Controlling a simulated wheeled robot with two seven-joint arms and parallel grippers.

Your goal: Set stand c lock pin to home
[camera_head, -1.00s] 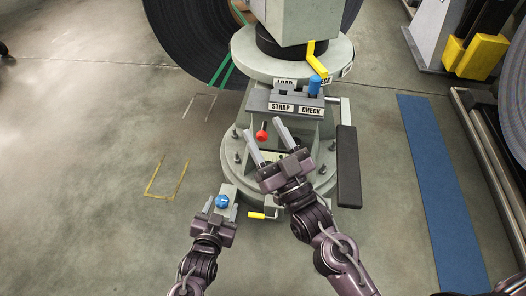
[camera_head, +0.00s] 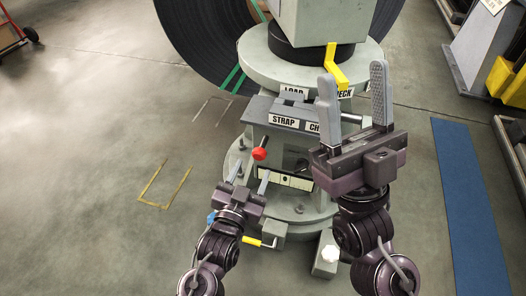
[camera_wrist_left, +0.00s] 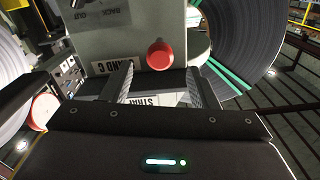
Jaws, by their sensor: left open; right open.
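The stand (camera_head: 262,65) is a grey pedestal with a round top plate and a shelf labelled STRAP (camera_head: 284,121). A red ball knob (camera_head: 260,153) sticks out below that shelf; which part is the lock pin I cannot tell. My left gripper (camera_head: 250,174) is open and empty, just below the red knob. In the left wrist view the red knob (camera_wrist_left: 160,54) shows between and beyond the fingers, beside a partly covered "...AND C" label (camera_wrist_left: 113,65). My right gripper (camera_head: 352,92) is open and empty in front of the shelf's right side, hiding part of it.
A yellow bent handle (camera_head: 335,68) sits on the upper plate. A yellow lever (camera_head: 252,241), a blue part (camera_head: 211,217) and a white knob (camera_head: 330,254) are low at the base. A large dark coil (camera_head: 190,50) stands behind.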

